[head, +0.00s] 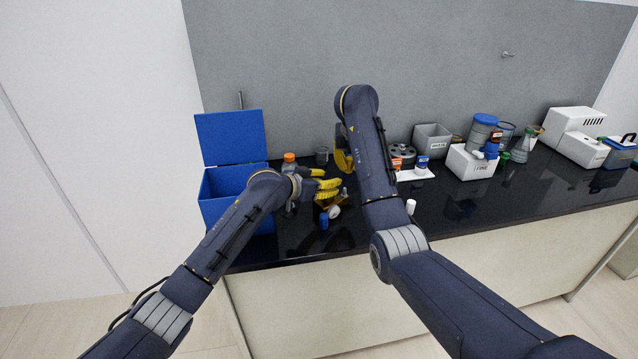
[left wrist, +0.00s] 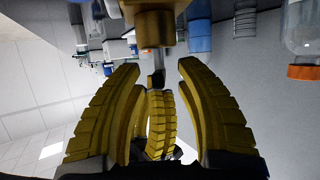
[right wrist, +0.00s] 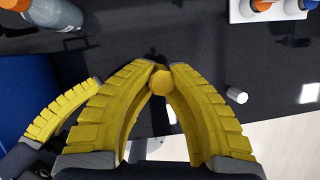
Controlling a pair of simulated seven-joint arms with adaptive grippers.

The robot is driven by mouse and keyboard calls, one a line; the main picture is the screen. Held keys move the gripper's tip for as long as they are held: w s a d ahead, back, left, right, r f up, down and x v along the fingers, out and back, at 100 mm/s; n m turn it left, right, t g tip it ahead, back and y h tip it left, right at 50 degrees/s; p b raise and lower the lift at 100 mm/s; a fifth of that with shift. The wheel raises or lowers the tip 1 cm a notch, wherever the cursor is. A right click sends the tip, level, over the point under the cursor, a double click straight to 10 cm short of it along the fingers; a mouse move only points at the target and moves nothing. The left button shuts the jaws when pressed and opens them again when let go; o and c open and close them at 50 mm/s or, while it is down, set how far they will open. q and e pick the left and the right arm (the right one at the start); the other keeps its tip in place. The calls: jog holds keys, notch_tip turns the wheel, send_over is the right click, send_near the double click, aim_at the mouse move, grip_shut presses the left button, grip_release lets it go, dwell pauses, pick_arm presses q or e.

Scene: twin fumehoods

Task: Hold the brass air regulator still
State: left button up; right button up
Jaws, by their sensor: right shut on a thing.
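The brass air regulator (head: 331,201) stands on the black bench in the head view, below my left gripper (head: 328,188). In the left wrist view its brass body (left wrist: 153,25) and a steel stem show beyond the open fingers (left wrist: 150,72), in line with the gap between them. The fingers do not close on the body. My right gripper (head: 343,155) is partly hidden behind its own arm in the head view. In the right wrist view its fingertips are shut on a small round yellow thing (right wrist: 161,83); what it belongs to is unclear.
A blue open bin (head: 221,190) is at the left, with an orange-capped bottle (head: 289,160) close by. A blue vial (head: 324,221) and a white cap (head: 410,206) stand near the front. A white rack (head: 470,163) is farther right. The front middle bench is mostly clear.

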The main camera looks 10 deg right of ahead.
pick_arm(q)
jog(key=v, duration=1.2)
